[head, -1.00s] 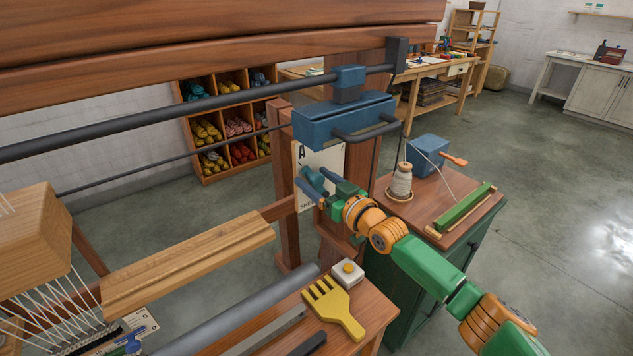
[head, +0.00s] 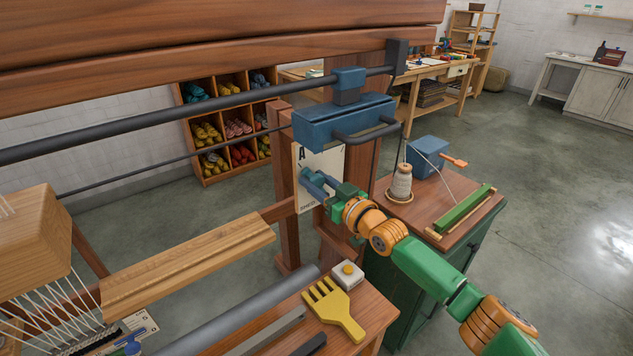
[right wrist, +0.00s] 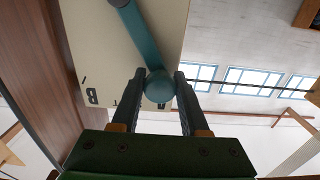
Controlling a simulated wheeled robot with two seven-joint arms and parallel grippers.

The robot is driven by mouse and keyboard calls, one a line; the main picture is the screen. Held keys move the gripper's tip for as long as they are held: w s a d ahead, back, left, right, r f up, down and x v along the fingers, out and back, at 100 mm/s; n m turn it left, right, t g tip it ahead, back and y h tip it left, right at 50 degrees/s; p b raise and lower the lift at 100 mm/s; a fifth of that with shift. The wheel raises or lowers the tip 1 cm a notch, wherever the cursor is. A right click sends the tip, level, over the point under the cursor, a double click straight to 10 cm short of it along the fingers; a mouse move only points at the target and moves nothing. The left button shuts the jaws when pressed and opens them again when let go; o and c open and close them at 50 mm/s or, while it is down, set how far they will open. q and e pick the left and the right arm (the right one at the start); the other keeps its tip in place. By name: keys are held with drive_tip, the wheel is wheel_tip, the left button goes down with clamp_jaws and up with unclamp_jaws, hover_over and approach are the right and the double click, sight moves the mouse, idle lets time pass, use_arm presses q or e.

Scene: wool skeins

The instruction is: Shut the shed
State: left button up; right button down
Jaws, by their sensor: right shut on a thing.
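A pale plate (head: 331,160) with a letter A at its top and small lettering below is fixed to the loom's wooden post. A blue-teal lever (head: 312,184) lies in front of it. My right gripper (head: 325,186) is at the lever's end. In the right wrist view, the lever (right wrist: 132,38) ends in a round knob (right wrist: 158,86), and the fingers of my right gripper (right wrist: 160,92) are shut on this knob from both sides. A letter B shows on the plate (right wrist: 90,60) there. White warp threads (head: 62,308) show at lower left. My left gripper is out of view.
A yellow comb (head: 334,308) and a white box with a yellow button (head: 347,274) lie on the wooden bench. A green cabinet (head: 420,290) at right carries a thread cone (head: 401,183) and a blue box (head: 427,156). A blue housing (head: 342,119) hangs above the plate.

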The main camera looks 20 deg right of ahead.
drive_tip(key=shift+f, duration=0.25)
idle(0.6)
